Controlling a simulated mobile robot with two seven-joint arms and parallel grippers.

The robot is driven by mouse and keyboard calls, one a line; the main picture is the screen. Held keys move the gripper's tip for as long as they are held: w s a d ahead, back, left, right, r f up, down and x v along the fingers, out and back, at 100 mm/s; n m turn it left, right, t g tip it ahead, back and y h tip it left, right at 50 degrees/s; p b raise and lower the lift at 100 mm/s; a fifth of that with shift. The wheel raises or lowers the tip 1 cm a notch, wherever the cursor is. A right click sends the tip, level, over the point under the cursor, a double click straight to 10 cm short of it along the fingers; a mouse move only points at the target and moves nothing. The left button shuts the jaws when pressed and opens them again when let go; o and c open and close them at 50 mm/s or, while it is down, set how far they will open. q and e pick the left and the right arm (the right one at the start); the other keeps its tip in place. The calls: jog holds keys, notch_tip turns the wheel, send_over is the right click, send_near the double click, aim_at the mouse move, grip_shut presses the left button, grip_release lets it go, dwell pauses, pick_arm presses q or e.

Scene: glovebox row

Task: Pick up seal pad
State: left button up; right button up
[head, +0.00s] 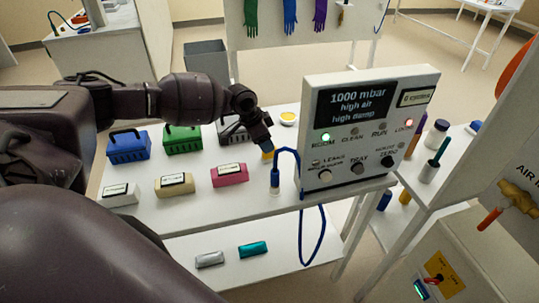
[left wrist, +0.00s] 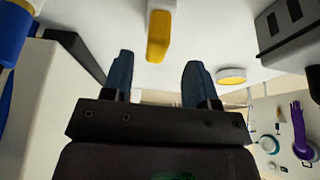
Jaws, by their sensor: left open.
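A small yellow block (head: 267,154) stands on the white table, just below my left gripper (head: 265,146). It also shows in the left wrist view (left wrist: 158,38), yellow with a pale side. No name on it can be read, so I cannot confirm that it is the seal pad. In the left wrist view my left gripper (left wrist: 160,82) is open, its two blue-grey fingers apart and nothing between their tips. My right gripper is not in view.
A control box (head: 365,130) with a blue hose stands just right of the gripper. A blue-handled tool (head: 275,178) stands beside it. A round yellow-topped dish (head: 289,118) is behind. Pink (head: 230,176), tan and white labelled blocks and several bins stand left.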

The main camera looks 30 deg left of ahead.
aim_at(270, 154)
pick_arm(q)
jog(key=x, duration=0.4)
jog(key=shift+s+d+f, duration=0.1)
jog(key=shift+s, duration=0.1)
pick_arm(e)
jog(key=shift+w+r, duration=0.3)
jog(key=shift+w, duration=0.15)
pick_arm(q)
jog(key=c, duration=0.5)
grip_shut()
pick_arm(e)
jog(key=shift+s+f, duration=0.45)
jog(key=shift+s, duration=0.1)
